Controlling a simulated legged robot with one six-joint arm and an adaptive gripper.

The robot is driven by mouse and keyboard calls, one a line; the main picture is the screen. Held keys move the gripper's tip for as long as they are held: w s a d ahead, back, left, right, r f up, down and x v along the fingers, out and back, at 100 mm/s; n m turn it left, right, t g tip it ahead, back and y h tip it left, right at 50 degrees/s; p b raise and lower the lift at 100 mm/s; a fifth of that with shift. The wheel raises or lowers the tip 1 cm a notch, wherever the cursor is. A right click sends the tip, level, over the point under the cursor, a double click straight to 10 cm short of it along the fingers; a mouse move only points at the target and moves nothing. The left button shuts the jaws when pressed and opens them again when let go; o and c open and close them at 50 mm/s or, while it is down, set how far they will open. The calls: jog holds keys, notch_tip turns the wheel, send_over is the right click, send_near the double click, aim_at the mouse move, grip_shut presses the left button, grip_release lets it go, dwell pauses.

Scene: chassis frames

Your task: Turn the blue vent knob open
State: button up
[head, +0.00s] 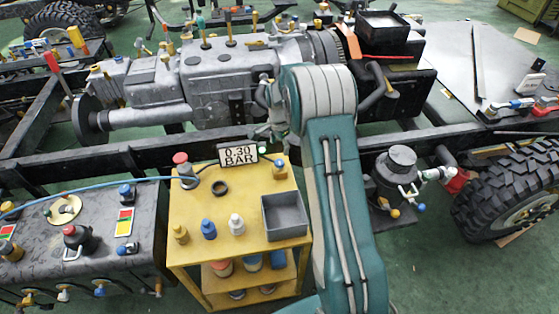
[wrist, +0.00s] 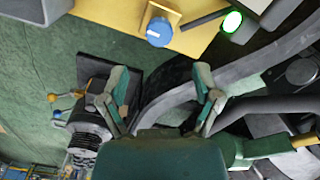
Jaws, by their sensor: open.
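The blue vent knob (wrist: 159,31) is a round blue cap with a white mark, on a yellow plate at the top of the wrist view. In the head view it shows as a small blue cap (head: 279,162) on a yellow base, near the back right corner of the yellow cart (head: 205,262). My gripper (wrist: 163,85) is open and empty in the wrist view, its two fingers apart, with the knob beyond the fingertips and not between them.
A display reading 0.30 BAR (head: 239,154) and a lit green lamp (wrist: 232,21) stand close to the knob.

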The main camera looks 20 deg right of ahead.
aim_at(279, 162)
notch_tip(279, 162, down, 6)
jog(key=shift+f, duration=0.7)
grip_shut()
